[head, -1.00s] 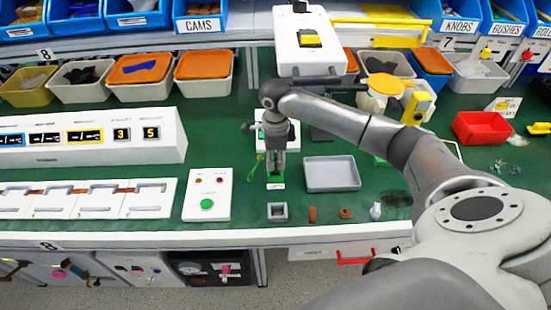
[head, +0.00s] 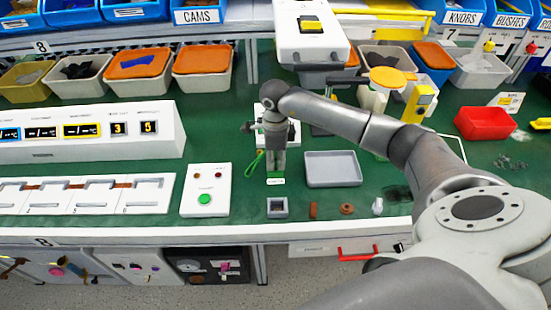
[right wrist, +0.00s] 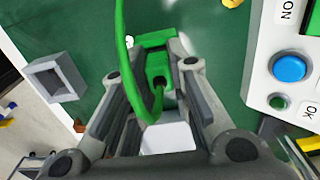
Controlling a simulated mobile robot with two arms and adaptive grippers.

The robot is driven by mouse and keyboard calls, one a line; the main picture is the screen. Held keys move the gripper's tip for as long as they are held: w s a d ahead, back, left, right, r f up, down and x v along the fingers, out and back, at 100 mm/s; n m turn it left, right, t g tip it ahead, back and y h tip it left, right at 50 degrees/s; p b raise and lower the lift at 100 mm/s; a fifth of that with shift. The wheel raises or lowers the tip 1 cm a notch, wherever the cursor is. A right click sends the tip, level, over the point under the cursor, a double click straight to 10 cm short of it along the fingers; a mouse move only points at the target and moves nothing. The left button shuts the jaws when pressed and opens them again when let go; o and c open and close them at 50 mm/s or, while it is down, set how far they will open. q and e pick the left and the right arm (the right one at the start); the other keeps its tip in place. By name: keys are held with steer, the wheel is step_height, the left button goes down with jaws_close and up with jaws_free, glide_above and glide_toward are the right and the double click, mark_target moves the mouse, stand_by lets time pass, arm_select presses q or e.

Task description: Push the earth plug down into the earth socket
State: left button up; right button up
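My right gripper (head: 276,172) points straight down over the green bench in the head view. In the right wrist view its fingers (right wrist: 158,75) close from both sides on the green earth plug (right wrist: 159,68). A green cable (right wrist: 122,35) loops up from the plug, and it also shows left of the fingers in the head view (head: 256,162). A green piece at the earth socket (right wrist: 155,39) shows just beyond the fingertips. The plug's lower end and the socket opening are hidden, so I cannot tell how deep the plug sits. My left gripper is out of view.
A white panel with a green button (head: 205,199) stands left of my gripper. A grey tray (head: 333,169) lies to its right. A grey square holder (head: 277,208) and small loose parts lie in front. A white machine (head: 312,45) stands behind.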

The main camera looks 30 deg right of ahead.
mark_target(276, 157)
steer(key=o, duration=0.4)
steer(key=shift+o, duration=0.2)
step_height(276, 157, up, 8)
steer(key=shift+f, duration=0.2)
stand_by(0.4)
